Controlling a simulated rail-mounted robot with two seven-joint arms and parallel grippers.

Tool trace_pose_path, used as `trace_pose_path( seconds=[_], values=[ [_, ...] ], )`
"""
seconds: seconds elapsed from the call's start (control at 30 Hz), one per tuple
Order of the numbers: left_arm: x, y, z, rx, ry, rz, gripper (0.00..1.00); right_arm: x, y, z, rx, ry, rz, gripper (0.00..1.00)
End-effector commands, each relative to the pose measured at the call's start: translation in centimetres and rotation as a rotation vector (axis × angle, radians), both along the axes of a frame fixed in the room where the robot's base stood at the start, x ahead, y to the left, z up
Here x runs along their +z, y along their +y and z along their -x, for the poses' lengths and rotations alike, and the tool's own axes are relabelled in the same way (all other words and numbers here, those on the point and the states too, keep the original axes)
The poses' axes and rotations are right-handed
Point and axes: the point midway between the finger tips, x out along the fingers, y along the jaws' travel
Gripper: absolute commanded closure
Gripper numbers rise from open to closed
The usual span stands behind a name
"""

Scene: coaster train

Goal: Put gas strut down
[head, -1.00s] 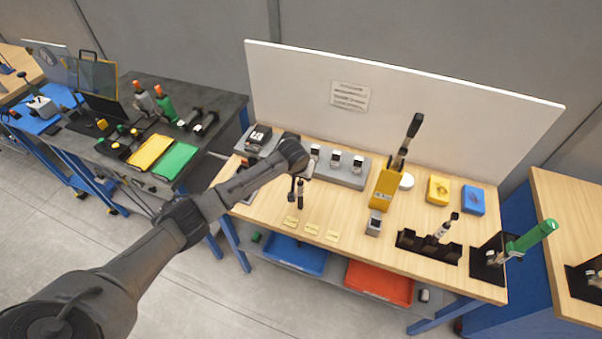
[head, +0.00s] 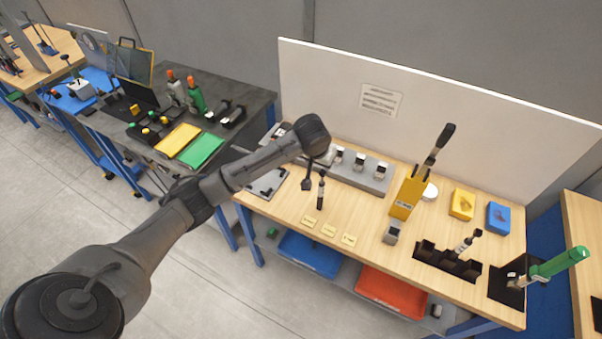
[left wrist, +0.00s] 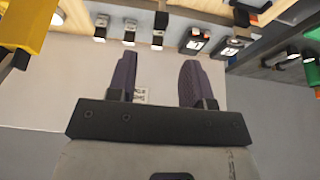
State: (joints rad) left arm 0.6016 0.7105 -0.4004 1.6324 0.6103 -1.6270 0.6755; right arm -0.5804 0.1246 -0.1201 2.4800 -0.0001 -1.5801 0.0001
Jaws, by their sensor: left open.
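My left gripper (head: 314,187) hangs above the left part of the light wood bench (head: 350,215), over the area behind several small yellow cards. In the left wrist view its two dark fingers (left wrist: 156,80) stand wide apart with nothing between them. I cannot pick out a gas strut with certainty in either view. My left wrist hides part of the bench's left back corner. My right gripper is in neither view.
A grey block (head: 360,176) with several small parts lines the bench back, below a white panel (head: 430,110). A yellow stand (head: 408,195) with a black lever rises mid-bench. Black holders (head: 448,262) are at front right. Blue (head: 312,254) and red (head: 392,290) bins sit underneath.

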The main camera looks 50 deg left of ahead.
Motion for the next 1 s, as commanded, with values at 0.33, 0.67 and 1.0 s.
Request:
trace_pose_path(
  seconds=[0.33,0.67,1.0],
  values=[
    [-3.3,-3.3,2.4,-0.093,0.025,-0.005,0.54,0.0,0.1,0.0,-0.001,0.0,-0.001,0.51],
    [-13.3,-14.9,16.6,-0.427,0.057,0.012,0.54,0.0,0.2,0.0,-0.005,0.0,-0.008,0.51],
    [-14.3,-18.7,30.9,-0.528,0.065,0.006,0.54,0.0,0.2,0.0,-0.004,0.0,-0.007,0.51]
  ],
)
